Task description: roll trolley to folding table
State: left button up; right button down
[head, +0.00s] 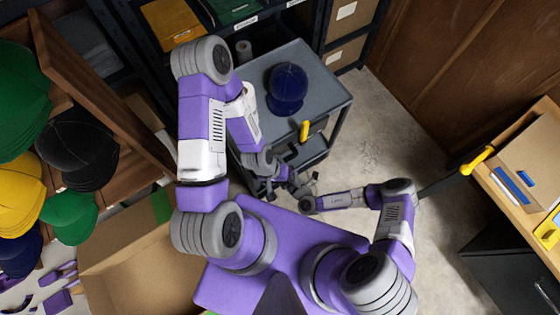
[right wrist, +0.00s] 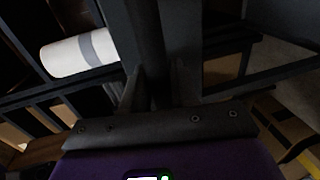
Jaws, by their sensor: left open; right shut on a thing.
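The grey trolley (head: 318,88) stands ahead of me between the dark shelves and the bare floor, with a lower shelf under its top. My left gripper (head: 272,178) is open by the trolley's near side. My right gripper (head: 300,184) is close beside it, shut on what looks like the trolley's dark frame. The right wrist view shows dark bars (right wrist: 150,50) right at the gripper; its fingertips are hard to make out. I cannot clearly identify the folding table.
A wooden-topped bench (head: 535,165) with a yellow-handled tool (head: 478,160) stands at right over a dark cabinet (head: 500,255). Concrete floor (head: 385,135) is clear between trolley and bench. Caps hang at left above an open cardboard box (head: 130,245). A white roll (right wrist: 80,55) shows in the wrist view.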

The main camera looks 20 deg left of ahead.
jog(key=c, duration=1)
grip_release()
jog(key=shift+s+d, duration=0.1)
jog(key=shift+s+d+r+p, duration=0.15)
jog(key=shift+s+d+p, duration=0.05)
jog(key=shift+d+p, duration=0.1)
jog(key=p+v, duration=0.2)
jog(key=v, duration=0.4)
jog(key=shift+s+d, duration=0.2)
jog(key=shift+d, duration=0.05)
